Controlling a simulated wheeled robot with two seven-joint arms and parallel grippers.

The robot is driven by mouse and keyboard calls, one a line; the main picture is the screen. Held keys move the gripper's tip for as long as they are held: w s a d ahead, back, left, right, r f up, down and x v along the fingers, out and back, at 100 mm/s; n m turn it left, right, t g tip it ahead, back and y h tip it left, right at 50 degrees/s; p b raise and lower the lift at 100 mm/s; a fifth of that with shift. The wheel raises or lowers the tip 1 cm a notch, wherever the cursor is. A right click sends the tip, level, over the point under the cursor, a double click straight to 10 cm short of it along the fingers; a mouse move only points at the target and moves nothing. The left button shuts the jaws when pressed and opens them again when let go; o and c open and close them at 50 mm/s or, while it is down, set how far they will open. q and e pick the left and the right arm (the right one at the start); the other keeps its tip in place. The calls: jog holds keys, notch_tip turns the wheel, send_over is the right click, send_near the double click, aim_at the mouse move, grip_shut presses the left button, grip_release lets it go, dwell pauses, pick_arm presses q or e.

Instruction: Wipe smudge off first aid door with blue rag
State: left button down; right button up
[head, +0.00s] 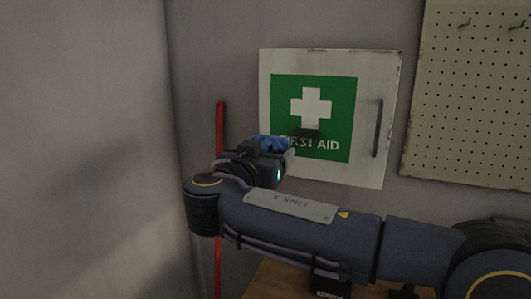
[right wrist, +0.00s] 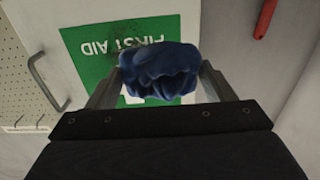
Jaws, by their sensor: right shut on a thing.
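The first aid door (head: 330,58) is a white panel with a green sign, a white cross and a vertical handle (head: 377,128), hung on the back wall. A dark smudge (head: 307,134) lies on the sign just below the cross, over the lettering. My right gripper (head: 272,146) is at the sign's lower left, shut on the bunched blue rag (right wrist: 158,72). In the right wrist view the rag sits between both fingers and covers part of the sign; a dark smudge (right wrist: 122,48) shows beside it. I cannot tell whether the rag touches the door. My left gripper is not in view.
A pegboard (head: 470,95) with hooks hangs right of the door. A red pole (head: 219,130) stands upright near the wall corner at left. A wooden surface (head: 272,280) lies below my right arm, with a small dark object on it.

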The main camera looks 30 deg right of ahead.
jog(key=shift+w+d+r+p, duration=0.2)
jog(key=shift+w+d+p, duration=0.2)
jog(key=shift+d, duration=0.15)
jog(key=p+x, duration=0.2)
jog(key=x, duration=0.2)
jog(key=shift+w+f, duration=0.15)
jog(key=shift+f, duration=0.05)
jog(key=shift+b+x, duration=0.45)
jog(key=shift+x, duration=0.55)
